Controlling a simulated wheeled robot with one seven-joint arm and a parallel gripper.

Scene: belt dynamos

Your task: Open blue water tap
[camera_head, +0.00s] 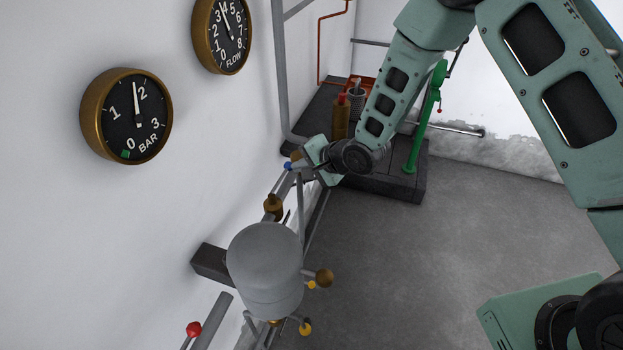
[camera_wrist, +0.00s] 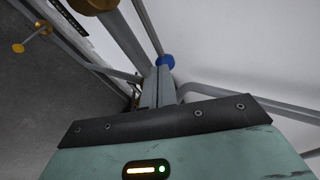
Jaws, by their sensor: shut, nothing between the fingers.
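The blue tap shows as a small blue knob (camera_head: 288,166) in the head view, on the pipework along the wall. In the wrist view the round blue knob (camera_wrist: 166,61) is at the upper middle, just beyond my fingertips. My gripper (camera_head: 297,169) is beside the blue knob, at the end of my arm. In the wrist view my gripper (camera_wrist: 157,72) has its two grey fingers together with nothing between them. The fingertips overlap the lower edge of the knob in the picture; I cannot tell whether they touch it.
A grey cylindrical tank (camera_head: 265,265) with brass fittings stands nearer along the wall. A red-knobbed lever (camera_head: 194,329) is at the bottom left. A BAR gauge (camera_head: 126,116) and a FLOW gauge (camera_head: 222,35) hang on the wall. A green lever stand (camera_head: 425,120) stands behind.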

